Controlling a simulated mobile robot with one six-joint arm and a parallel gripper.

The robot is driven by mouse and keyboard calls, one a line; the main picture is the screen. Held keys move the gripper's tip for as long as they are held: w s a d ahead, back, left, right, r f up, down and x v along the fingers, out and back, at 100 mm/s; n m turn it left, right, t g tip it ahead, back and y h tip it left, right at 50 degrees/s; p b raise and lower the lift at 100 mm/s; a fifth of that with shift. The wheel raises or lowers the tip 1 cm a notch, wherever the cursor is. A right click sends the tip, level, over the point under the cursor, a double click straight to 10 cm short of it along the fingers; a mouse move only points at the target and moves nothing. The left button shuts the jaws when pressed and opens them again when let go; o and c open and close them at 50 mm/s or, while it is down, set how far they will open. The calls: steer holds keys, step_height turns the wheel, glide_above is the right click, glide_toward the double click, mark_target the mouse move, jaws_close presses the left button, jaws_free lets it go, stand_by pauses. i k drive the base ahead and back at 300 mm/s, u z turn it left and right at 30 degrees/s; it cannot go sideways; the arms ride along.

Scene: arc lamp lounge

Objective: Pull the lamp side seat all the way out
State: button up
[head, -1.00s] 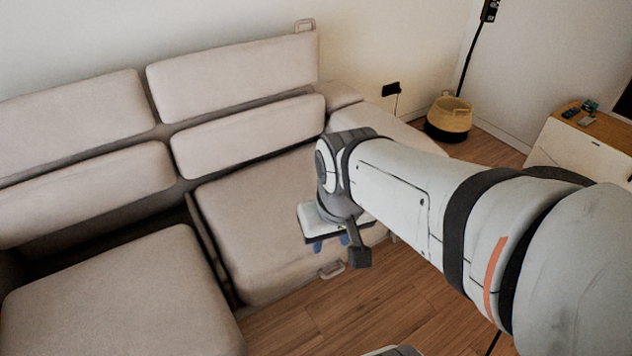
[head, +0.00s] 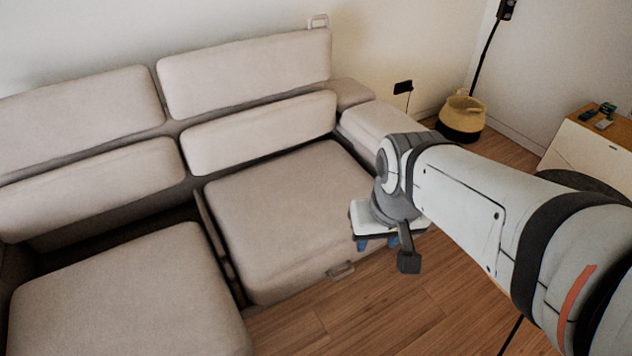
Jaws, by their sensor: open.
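The right-hand sofa seat (head: 290,205) is a beige cushioned block below the right backrest, on the side nearer the black pole (head: 487,48) that may be the lamp's. Its front carries a small pull handle (head: 341,271) low down, with nothing holding it. The seat's back edge lies close to the backrest. My gripper (head: 377,243) is open, with blue fingertips pointing down. It hangs to the right of the handle, apart from it, by the seat's front right corner, which my arm partly hides.
The left seat (head: 125,295) stands forward, with a dark gap (head: 110,235) behind it. Wooden floor (head: 400,315) in front of the right seat is clear. A woven basket (head: 461,118) and a white cabinet (head: 585,150) stand at the right.

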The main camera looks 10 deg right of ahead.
mark_target(282, 223)
steer(key=u, duration=0.9)
steer(key=k, duration=1.15)
steer(key=z, duration=0.65)
steer(key=i, duration=1)
steer(key=z, duration=0.05)
